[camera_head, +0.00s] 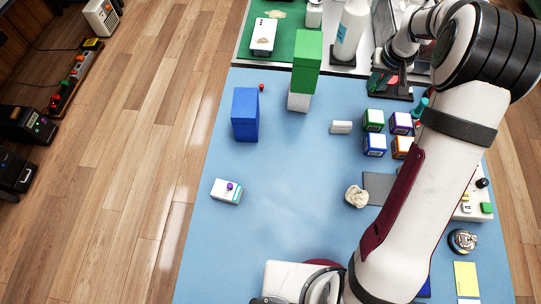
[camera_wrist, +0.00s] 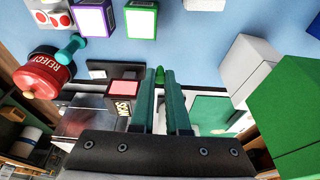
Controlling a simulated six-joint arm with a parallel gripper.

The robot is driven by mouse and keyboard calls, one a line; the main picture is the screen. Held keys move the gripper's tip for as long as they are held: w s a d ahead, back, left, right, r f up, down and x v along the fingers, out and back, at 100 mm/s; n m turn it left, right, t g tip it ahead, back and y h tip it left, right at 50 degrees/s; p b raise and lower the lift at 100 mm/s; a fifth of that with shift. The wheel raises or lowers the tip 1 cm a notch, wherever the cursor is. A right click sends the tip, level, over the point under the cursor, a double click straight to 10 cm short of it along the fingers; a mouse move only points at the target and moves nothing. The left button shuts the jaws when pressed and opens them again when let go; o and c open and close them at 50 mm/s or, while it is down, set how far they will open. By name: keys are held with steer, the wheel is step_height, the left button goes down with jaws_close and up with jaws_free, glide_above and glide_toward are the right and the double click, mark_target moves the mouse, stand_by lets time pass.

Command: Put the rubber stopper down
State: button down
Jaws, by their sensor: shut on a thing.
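My gripper (camera_wrist: 163,72) shows in the wrist view with its two dark green fingers close together. A small bright green piece, which looks like the rubber stopper (camera_wrist: 160,75), sits between the fingertips. Most of it is hidden by the fingers. In the head view my gripper (camera_head: 378,82) is at the back right of the blue mat, behind the small cubes; the held piece is too small to make out there. I cannot tell whether it touches the surface below.
A tall green box (camera_head: 307,50) on a white box stands left of my gripper, with a blue box (camera_head: 245,115) farther left. Several small cubes (camera_head: 374,144) and a teal object (camera_head: 420,107) are close by. A red REJECT device (camera_wrist: 42,72) shows in the wrist view. The mat's middle (camera_head: 285,185) is clear.

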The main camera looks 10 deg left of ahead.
steer(key=s+a+r+n+g+y, duration=0.1)
steer(key=s+a+n, duration=0.4)
steer(key=a, duration=0.2)
steer(key=s+a+r+n+y, duration=0.1)
steer(key=s+a+n, duration=0.3)
steer(key=a, duration=0.3)
steer(key=n+g+y, duration=0.1)
steer(key=n+g, duration=0.2)
steer(key=n, duration=0.7)
glide_above(219, 191)
steer(key=d, duration=0.2)
steer(key=x, duration=0.4)
steer(key=d+x, duration=0.1)
steer(key=x, duration=0.1)
steer(key=shift+w+f, duration=0.2)
steer(key=shift+w, duration=0.1)
steer(key=shift+d+x, duration=0.2)
steer(key=shift+x, duration=0.85)
steer(key=shift+d+x, duration=0.15)
steer(key=shift+x, duration=0.9)
steer(key=shift+w+f, duration=0.1)
steer(key=shift+f, duration=0.15)
steer(key=c, duration=0.9)
jaws_free()
steer(key=shift+r, duration=0.1)
